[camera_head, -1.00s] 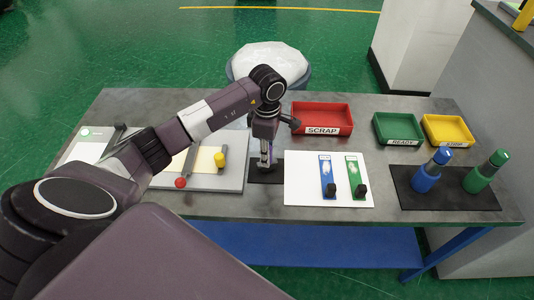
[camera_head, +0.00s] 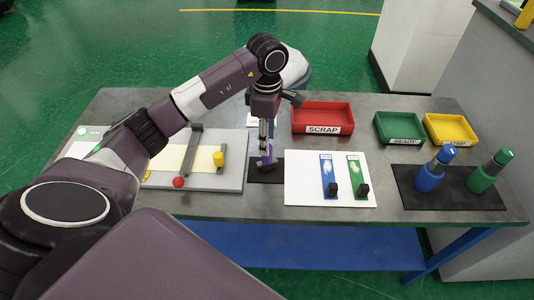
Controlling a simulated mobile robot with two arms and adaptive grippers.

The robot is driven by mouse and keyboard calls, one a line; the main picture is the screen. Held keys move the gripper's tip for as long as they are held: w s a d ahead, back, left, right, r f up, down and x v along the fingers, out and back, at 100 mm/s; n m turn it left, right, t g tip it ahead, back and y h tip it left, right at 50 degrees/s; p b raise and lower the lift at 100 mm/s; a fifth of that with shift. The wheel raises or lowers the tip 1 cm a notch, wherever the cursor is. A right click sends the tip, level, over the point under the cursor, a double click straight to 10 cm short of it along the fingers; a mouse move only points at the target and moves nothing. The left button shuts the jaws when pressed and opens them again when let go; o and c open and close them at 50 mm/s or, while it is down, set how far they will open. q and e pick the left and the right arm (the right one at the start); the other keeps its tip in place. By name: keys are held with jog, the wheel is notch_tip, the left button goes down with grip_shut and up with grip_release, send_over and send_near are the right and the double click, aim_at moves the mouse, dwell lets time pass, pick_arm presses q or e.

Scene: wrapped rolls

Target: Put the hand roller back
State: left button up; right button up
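The hand roller (camera_head: 267,161) appears as a small purple and dark shape over the small black mat (camera_head: 261,178), between the grey board and the white card. My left gripper (camera_head: 266,145) points down directly above it, with its fingers at the top of the purple part. The fingers overlap in this view, so whether they grip the roller or are apart from it is unclear. Much of the roller is small and partly hidden by the fingers. My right gripper is not in view.
Left of the mat is a grey board with a grey bar (camera_head: 194,145), yellow knob (camera_head: 218,159) and red ball (camera_head: 178,182). Right are a white card (camera_head: 303,190), red SCRAP tray (camera_head: 323,106), green tray (camera_head: 398,117), yellow tray (camera_head: 447,118), and blue (camera_head: 430,178) and green (camera_head: 481,178) bottles.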

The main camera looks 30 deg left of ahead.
pick_arm(q)
notch_tip(320, 180, up, 6)
jog(key=shift+f+b, duration=0.1)
jog(key=shift+b, duration=0.45)
